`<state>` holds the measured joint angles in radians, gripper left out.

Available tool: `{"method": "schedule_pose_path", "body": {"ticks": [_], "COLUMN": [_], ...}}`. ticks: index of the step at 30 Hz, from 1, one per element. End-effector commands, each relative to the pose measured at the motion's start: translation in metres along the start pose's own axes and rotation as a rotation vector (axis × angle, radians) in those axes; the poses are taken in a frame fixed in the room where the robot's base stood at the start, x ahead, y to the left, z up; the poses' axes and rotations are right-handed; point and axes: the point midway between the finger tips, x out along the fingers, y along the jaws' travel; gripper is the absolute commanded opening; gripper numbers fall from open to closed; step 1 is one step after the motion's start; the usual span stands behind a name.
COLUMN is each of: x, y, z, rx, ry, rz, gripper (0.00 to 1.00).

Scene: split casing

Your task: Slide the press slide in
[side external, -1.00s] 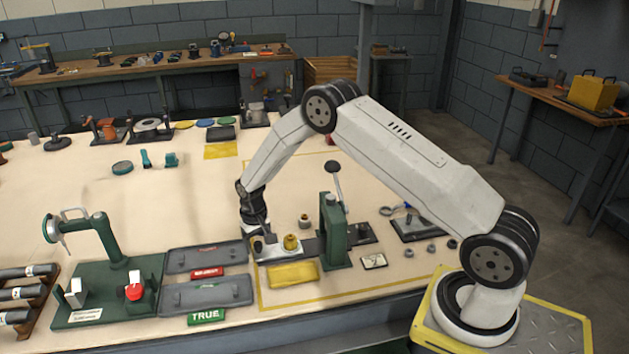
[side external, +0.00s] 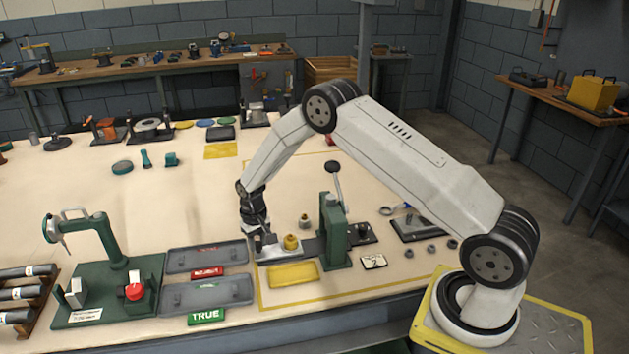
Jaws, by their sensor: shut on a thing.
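The press slide (side external: 277,249) is a light grey plate with a yellow round part (side external: 291,242) on top. It lies on a dark track at the left of the green press (side external: 333,233), outside the press frame. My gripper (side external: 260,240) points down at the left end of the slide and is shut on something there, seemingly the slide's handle. The fingertips are small and partly hidden, so the exact grip is hard to see. The press lever with a black knob (side external: 332,167) stands up above the press.
A yellow pad (side external: 293,275) lies in front of the slide. Two grey trays (side external: 206,296) with red and green labels are at the left. A small knobbed part (side external: 305,221) stands behind the slide. A label card (side external: 373,261) and several nuts lie at the right.

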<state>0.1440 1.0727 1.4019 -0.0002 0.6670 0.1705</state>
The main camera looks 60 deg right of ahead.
Motion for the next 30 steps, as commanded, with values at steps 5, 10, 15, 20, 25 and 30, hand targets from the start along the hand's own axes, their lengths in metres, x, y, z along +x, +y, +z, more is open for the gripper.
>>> {"method": "schedule_pose_path", "body": {"ticks": [5, 10, 15, 20, 25, 30], "x": [-0.0006, -0.0006, -0.0007, -0.0008, -0.0008, -0.001], "y": [-0.0004, -0.0004, -0.0005, -0.0005, -0.0004, 0.0071], "z": [-0.0001, -0.0002, -0.0002, -0.0002, -0.0002, 0.0027], "rx": [0.0, 0.0, 0.0, 0.0, 0.0, 0.002], "ry": [0.0, 0.0, 0.0, 0.0, 0.0, 0.001], "rz": [0.0, 0.0, 0.0, 0.0, -0.001, 0.0], "gripper": [0.0, 0.0, 0.0, 0.0, 0.0, 0.0]}}
